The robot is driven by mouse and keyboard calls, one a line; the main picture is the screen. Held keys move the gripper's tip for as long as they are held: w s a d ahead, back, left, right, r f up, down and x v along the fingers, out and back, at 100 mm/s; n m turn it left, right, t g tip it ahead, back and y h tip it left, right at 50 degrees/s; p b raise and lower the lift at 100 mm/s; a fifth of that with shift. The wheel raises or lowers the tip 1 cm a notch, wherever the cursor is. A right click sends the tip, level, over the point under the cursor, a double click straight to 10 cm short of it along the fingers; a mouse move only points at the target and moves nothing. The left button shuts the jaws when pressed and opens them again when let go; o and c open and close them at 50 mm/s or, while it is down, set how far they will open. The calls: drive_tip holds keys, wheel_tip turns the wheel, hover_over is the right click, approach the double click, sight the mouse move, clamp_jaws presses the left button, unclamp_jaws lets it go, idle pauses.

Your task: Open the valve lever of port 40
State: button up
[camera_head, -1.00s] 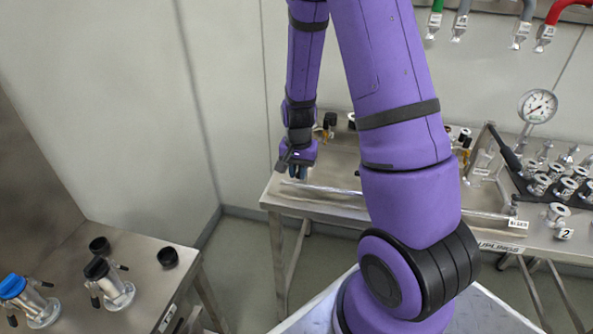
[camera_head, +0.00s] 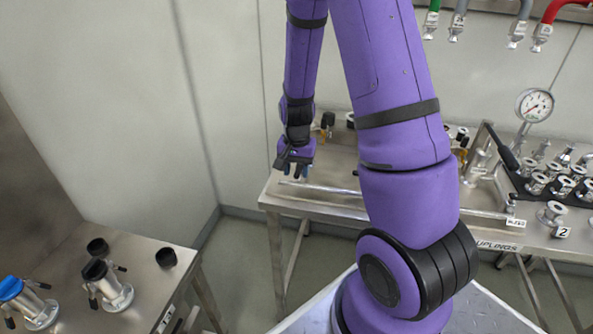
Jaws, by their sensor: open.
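My gripper (camera_head: 291,172) hangs from my purple arm above the left end of the steel bench (camera_head: 285,199) with the couplings. Its fingers point down and stand apart, with nothing seen between them. Which of these, if any, is port 40 cannot be told, as no such number is readable. My arm hides the middle of the steel bench.
The left table (camera_head: 140,305) also holds two black caps (camera_head: 166,257). The bench carries a gauge (camera_head: 534,105), several metal fittings and a tag "2" (camera_head: 561,232). Coloured hoses (camera_head: 565,10) hang at the top right. Floor shows between the tables.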

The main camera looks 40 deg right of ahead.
wheel_tip(320, 180, up, 10)
idle(0.5)
drive_tip(key=shift+r, duration=0.1)
